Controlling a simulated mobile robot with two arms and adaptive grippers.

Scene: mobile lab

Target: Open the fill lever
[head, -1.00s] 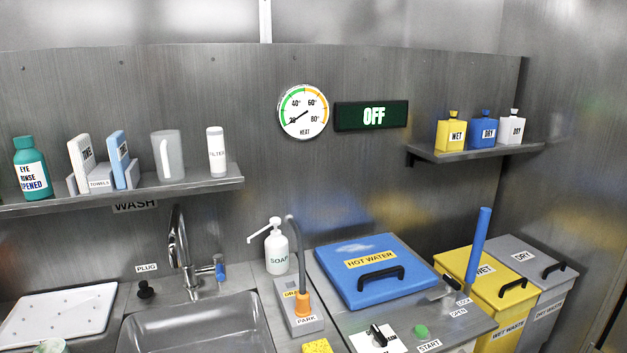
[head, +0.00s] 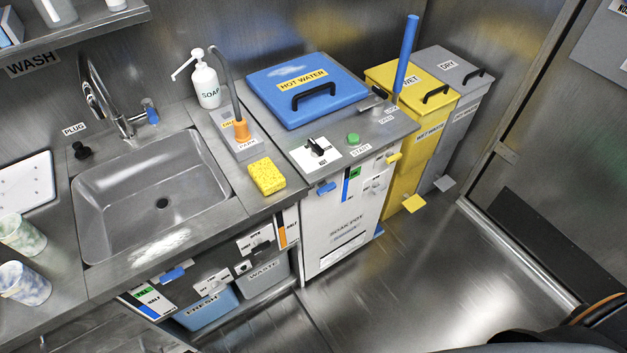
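No part that I can read for certain as the fill lever shows. A small blue handle (head: 326,188) sits on the upper left of the white soak box front (head: 335,225), beside a green and blue level strip (head: 351,183). A yellow handle (head: 394,158) is at that front's upper right. Another blue handle (head: 173,274) is under the sink, near a second level strip (head: 150,300). The small labels by these handles are too small to read. A tall blue lever (head: 405,55) stands upright by the lock and open labels. Neither gripper is in view.
The blue hot water lid (head: 305,88) is shut. A sink (head: 150,190), yellow sponge (head: 267,176), soap bottle (head: 205,85) and two cups (head: 22,235) are on the counter. Yellow (head: 410,135) and grey (head: 460,120) bins stand right. The floor (head: 400,275) before the soak box is clear.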

